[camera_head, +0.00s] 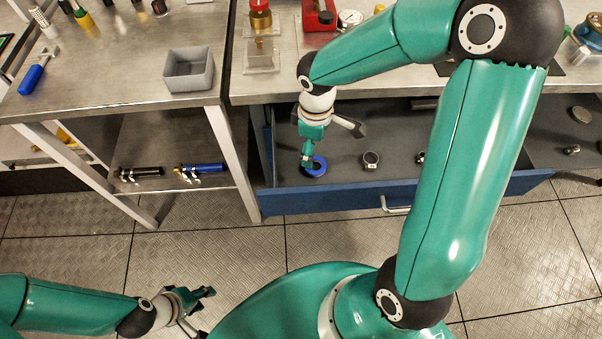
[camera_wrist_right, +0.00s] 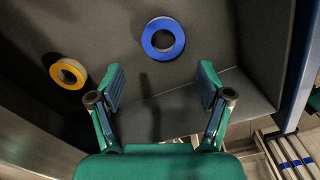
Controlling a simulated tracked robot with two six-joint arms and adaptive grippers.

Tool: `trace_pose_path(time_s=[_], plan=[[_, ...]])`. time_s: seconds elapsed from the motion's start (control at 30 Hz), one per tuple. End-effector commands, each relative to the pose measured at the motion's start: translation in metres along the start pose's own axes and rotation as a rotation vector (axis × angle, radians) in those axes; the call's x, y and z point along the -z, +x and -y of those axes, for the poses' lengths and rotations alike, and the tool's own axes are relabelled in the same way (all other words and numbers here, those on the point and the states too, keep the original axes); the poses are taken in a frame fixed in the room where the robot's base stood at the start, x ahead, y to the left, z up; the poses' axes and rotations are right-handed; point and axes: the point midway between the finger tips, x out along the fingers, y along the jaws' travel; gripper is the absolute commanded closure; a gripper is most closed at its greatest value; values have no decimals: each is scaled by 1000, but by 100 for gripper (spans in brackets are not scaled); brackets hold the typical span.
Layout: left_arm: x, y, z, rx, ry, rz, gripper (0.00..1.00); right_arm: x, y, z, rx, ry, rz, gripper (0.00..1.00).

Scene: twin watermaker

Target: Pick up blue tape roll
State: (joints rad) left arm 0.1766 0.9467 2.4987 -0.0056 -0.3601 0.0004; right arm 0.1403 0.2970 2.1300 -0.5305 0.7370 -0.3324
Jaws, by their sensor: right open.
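The blue tape roll (camera_head: 316,174) lies flat in the open drawer, near its left end. In the right wrist view the blue tape roll (camera_wrist_right: 148,40) is a ring with a grey core, beyond the fingertips and between their lines. My right gripper (camera_wrist_right: 161,85) is open and empty, with a clear gap between it and the roll in that view. In the head view it reaches down into the drawer, and its finger partly covers the roll. My left gripper (camera_head: 203,308) is open and empty at the lower left, over the floor, far from the roll.
The blue-fronted drawer (camera_head: 345,200) has walls close to the roll. A yellow tape roll (camera_wrist_right: 57,72) lies to the left in the wrist view. A metal clamp (camera_head: 371,160) lies right of the blue roll. The bench top (camera_head: 390,84) overhangs behind.

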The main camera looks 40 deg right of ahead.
Motion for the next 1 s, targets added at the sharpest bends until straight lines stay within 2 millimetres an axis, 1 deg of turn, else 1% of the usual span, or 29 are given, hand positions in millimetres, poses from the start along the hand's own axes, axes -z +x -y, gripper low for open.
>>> trace_pose_path(time_s=[0.03,0.23,0.43,0.53,0.63,0.83,1.0], plan=[[0,1,0,0,0,0,60,0,5,0,1,-1,1,22],[0,1,0,0,0,0,60,0,16,1,2,0,2,22],[0,2,1,0,0,0,60,0,45,4,3,-1,2,22],[0,3,1,0,0,0,60,0,56,4,3,-2,1,22],[0,3,1,0,0,0,60,0,60,4,2,-1,-1,22],[0,3,1,0,0,0,60,1,59,4,1,-2,-1,22],[0,3,1,0,0,0,60,1,59,4,1,-2,-2,50]])
